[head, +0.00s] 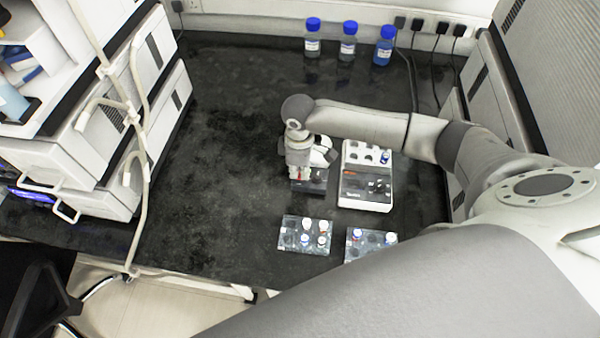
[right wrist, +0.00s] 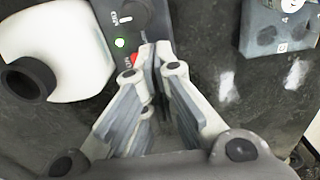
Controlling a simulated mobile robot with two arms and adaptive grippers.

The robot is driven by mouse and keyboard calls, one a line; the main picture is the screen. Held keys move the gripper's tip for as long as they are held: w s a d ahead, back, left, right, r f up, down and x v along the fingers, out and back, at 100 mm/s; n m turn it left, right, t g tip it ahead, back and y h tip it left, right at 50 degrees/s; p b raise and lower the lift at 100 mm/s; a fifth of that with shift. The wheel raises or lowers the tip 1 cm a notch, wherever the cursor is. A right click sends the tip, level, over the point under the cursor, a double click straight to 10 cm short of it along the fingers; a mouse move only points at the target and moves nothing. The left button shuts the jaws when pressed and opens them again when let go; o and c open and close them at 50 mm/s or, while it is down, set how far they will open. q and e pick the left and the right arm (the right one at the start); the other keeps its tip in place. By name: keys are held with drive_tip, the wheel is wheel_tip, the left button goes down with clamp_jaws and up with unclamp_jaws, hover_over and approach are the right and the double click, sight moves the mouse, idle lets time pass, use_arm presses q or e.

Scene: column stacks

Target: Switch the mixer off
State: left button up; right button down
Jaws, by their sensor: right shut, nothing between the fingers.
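The mixer (head: 313,186) is a small dark unit with a white rounded top, partly hidden under my right gripper in the head view. In the right wrist view its dark panel shows a knob (right wrist: 125,18), a lit green light (right wrist: 120,43) and a red switch (right wrist: 137,56). My right gripper (head: 299,178) points down at the mixer's front. Its fingers are shut and empty, with the tips (right wrist: 158,60) right beside the red switch and partly covering it. I cannot tell whether they touch it. My left gripper is not in view.
A white block device (head: 365,190) stands just right of the mixer. Two clear racks with vials (head: 290,240) (head: 355,250) lie in front. Blue-capped bottles (head: 348,45) stand at the back. The black bench to the left is clear up to white instruments (head: 100,140).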

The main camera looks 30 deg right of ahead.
sight(300, 180)
drive_tip(key=shift+f+b, duration=0.35)
drive_tip(key=shift+f, duration=0.6)
idle(0.3)
wheel_tip(300, 180, up, 5)
drive_tip(key=p, duration=0.6)
drive_tip(key=shift+r, duration=0.1)
idle(0.5)
